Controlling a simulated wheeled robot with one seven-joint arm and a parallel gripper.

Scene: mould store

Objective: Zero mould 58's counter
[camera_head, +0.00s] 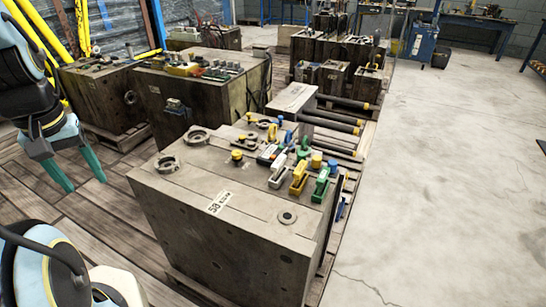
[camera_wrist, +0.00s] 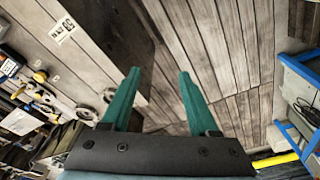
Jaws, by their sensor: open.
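The front mould block (camera_head: 160,205) is a large brown steel cube with a white label (camera_head: 218,203) that looks like 58; its last digit is hard to read. The label also shows in the wrist view (camera_wrist: 63,29). I cannot tell which part is the counter. My gripper (camera_head: 86,185) has two teal fingers, apart and empty, left of the block and clear of it. In the wrist view my gripper (camera_wrist: 159,72) points at floorboards beside the block.
A second mould block (camera_head: 210,95) with fittings stands behind, and another (camera_head: 105,95) at back left. Dark bars (camera_head: 335,120) stick out right of the blocks. Yellow poles (camera_head: 40,45) stand at left. The concrete floor (camera_head: 440,170) at right is clear.

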